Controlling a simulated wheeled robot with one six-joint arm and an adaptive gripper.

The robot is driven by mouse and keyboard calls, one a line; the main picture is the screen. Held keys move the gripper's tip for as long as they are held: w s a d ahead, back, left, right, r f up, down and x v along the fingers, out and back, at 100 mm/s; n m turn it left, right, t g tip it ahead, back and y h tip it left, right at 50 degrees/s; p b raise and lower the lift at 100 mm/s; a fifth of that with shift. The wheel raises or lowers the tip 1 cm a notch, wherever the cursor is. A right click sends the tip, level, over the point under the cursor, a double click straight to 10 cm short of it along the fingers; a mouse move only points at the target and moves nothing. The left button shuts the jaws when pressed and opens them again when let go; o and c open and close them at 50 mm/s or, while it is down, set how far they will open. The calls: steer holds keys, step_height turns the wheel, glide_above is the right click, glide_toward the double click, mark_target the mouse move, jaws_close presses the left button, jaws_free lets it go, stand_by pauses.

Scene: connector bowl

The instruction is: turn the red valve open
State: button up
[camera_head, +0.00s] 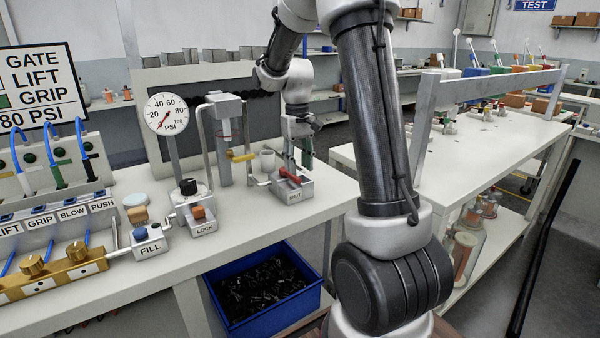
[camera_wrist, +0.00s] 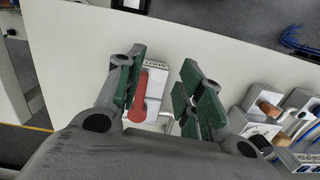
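The red valve handle (camera_head: 289,176) sits on a small grey block (camera_head: 296,191) with a label on its front, on the white bench. The handle (camera_wrist: 142,94) also shows in the wrist view, long and rounded, on the pale block (camera_wrist: 153,68). My gripper (camera_head: 299,154) is over the block, fingers pointing down. In the wrist view my gripper (camera_wrist: 163,78) is open, its green pads on either side of the handle. The handle lies nearer the left pad, which partly overlaps the block; I cannot tell whether they touch.
Left of the valve stand a yellow handle (camera_head: 242,156), a press column (camera_head: 224,140), a LOCK block (camera_head: 202,223), a FILL block (camera_head: 149,239) and a pressure gauge (camera_head: 167,114). A blue bin (camera_head: 266,318) of dark parts is below the bench (camera_head: 258,224).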

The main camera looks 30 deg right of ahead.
glide_toward(290, 175)
steer(key=shift+s+d+f+n+t, duration=0.15)
steer(key=shift+s+d+f+t, duration=0.1)
steer(key=shift+s, duration=0.2)
steer(key=shift+s+d+f+n+t, duration=0.15)
steer(key=shift+s+f, duration=0.15)
steer(key=shift+s, duration=0.2)
step_height(290, 175, down, 7)
steer(key=shift+f, duration=0.25)
steer(key=shift+c, duration=0.3)
jaws_close()
